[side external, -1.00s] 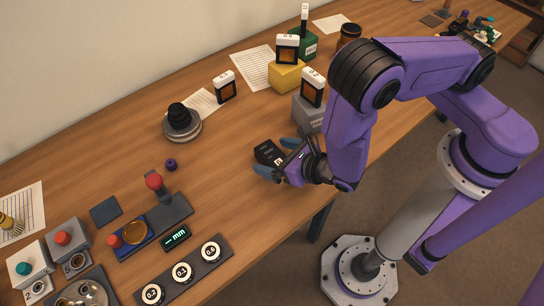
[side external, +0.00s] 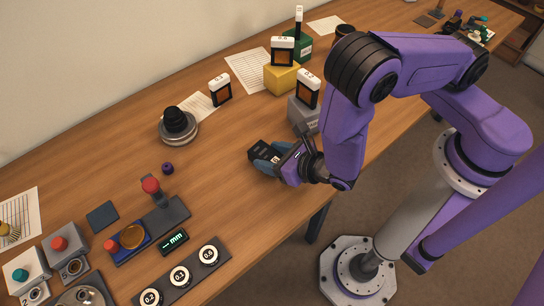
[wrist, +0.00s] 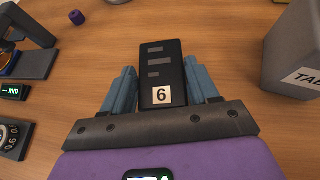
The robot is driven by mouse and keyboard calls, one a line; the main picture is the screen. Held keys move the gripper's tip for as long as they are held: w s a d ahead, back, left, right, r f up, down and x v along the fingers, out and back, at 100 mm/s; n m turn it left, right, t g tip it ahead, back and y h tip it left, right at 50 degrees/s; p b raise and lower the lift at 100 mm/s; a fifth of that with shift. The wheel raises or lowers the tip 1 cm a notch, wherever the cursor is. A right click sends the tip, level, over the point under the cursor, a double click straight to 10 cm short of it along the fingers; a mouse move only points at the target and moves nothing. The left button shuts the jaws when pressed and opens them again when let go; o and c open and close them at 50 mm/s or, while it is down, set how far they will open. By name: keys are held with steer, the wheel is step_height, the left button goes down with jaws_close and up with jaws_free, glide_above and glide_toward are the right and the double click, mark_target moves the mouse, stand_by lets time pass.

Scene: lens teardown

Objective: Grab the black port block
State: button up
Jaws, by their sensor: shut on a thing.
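The black port block (wrist: 162,62) is a dark rectangular block with grey bars and a white label reading 6. In the wrist view it sits between the two blue fingers of my gripper (wrist: 162,90). In the side external view the block (side external: 262,151) is near the front edge of the table, and my gripper (side external: 268,160) is shut on it from the front. The block's lower part and any gap beneath it are hard to make out.
A grey box (side external: 304,115) stands just behind and right, also in the wrist view (wrist: 296,50). A small purple knob (side external: 167,168) and a gauge stand with a red top (side external: 152,188) are to the left. Bare wood lies between them and the block.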

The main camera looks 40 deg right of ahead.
mark_target(273, 158)
step_height(273, 158, up, 9)
steer(key=shift+r, duration=0.1)
stand_by(0.4)
